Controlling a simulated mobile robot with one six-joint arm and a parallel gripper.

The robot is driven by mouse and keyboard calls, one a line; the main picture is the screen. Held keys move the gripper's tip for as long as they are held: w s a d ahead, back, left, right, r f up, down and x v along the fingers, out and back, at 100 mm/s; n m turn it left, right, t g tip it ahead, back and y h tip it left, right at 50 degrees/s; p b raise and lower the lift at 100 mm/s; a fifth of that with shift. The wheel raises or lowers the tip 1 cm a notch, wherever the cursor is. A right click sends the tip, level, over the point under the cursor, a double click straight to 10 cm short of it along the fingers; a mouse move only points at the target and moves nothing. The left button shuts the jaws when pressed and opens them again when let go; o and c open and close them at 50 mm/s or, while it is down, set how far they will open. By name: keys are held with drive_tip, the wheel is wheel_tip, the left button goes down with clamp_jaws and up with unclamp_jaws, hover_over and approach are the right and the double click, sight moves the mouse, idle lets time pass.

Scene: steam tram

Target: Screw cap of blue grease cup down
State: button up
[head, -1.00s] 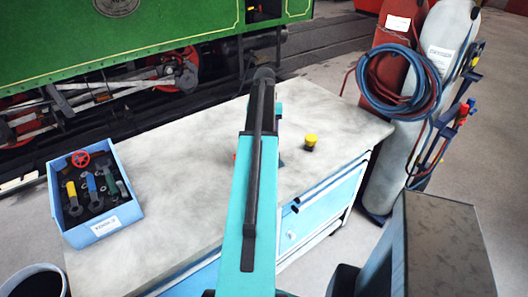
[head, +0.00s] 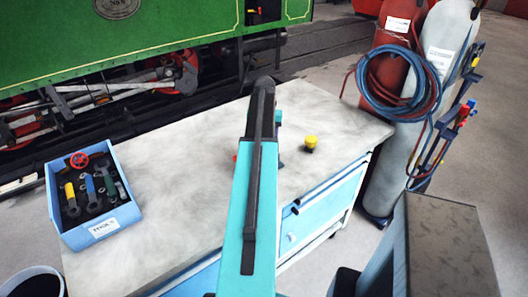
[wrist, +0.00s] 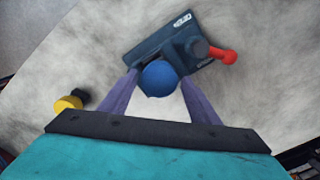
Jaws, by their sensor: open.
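The blue cap (wrist: 159,79) is round and smooth in the wrist view, at the near edge of a dark blue-grey fixture (wrist: 160,45) with a white label and a red lever (wrist: 225,56). My gripper (wrist: 160,84) is open, with one finger on each side of the cap. I cannot tell whether the fingers touch it. The cup body under the cap is hidden. In the head view my arm covers the gripper and most of the fixture.
A yellow-topped cup (head: 311,142) stands on the grey bench (head: 180,150), right of my arm; it also shows in the wrist view (wrist: 68,103). A blue tray (head: 88,238) of parts is at the left. Gas cylinders (head: 385,145) with hoses stand beyond the bench's right end.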

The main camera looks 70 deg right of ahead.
drive_tip(key=shift+c, duration=0.4)
idle(0.6)
drive_tip(key=c, duration=0.8)
drive_tip(key=shift+m+p, duration=0.8)
drive_tip(key=shift+m, duration=1.8)
drive_tip(key=shift+c, duration=0.2)
drive_tip(key=shift+m, duration=0.4)
drive_tip(key=shift+m+p, duration=0.5)
drive_tip(key=shift+m, duration=2.5)
